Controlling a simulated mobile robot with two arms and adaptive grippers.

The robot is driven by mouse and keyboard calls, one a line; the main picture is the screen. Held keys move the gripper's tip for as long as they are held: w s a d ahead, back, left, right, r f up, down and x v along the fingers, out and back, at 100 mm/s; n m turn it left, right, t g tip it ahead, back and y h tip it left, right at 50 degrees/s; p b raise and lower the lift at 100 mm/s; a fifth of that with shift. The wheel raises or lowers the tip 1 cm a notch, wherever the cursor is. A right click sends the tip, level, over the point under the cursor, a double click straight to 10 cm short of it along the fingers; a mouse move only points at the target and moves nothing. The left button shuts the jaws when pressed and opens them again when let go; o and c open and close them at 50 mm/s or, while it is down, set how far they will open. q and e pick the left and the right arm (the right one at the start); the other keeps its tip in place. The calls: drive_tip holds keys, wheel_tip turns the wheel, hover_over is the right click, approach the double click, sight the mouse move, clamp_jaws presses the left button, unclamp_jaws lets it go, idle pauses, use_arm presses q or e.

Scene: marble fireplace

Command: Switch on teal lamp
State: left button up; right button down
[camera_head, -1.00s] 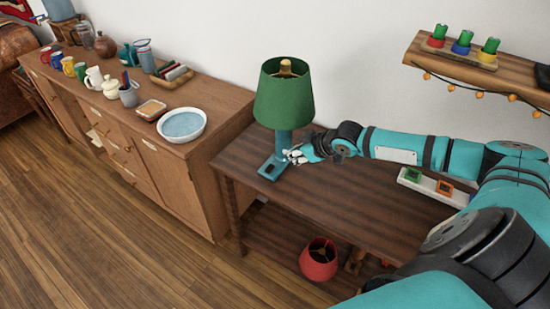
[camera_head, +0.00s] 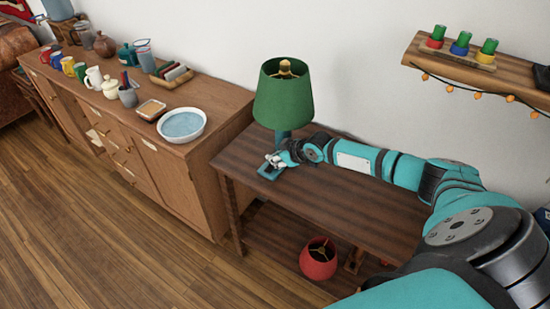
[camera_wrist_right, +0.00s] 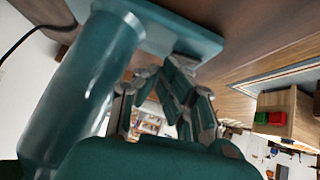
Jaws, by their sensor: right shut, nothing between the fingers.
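The teal lamp with a green shade (camera_head: 283,97) stands upright on the dark wooden table. Its round teal stem (camera_head: 280,136) rises from a flat rectangular base (camera_head: 265,175). The shade shows no clear glow. My right gripper (camera_head: 271,163) is shut and empty, right at the lamp's base in front of the stem. It covers part of the base, including where a dark switch showed. In the right wrist view, the fingers (camera_wrist_right: 174,72) reach the base plate (camera_wrist_right: 180,35), beside the stem (camera_wrist_right: 85,85). I cannot tell whether they touch it. My left gripper is out of view.
The table (camera_head: 345,205) is clear in front of my right arm. A wooden cabinet (camera_head: 185,170) with a blue bowl (camera_head: 182,125), mugs and jars stands to the left. A wall shelf (camera_head: 470,72) hangs at the right.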

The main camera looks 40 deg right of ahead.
drive_tip(key=shift+d+f+b, duration=0.2)
drive_tip(key=shift+f+b, duration=0.35)
drive_tip(key=shift+b, duration=0.25)
drive_tip(key=shift+r, duration=0.15)
drive_tip(key=shift+p, duration=0.4)
drive_tip(key=shift+s+a+r+p, duration=0.1)
drive_tip(key=shift+a+r+p, duration=0.05)
drive_tip(key=shift+a+p, duration=0.3)
drive_tip(key=shift+s+a+r+p, duration=0.1)
drive_tip(key=shift+a+p, duration=0.15)
drive_tip(key=shift+p, duration=0.3)
drive_tip(key=shift+r, duration=0.1)
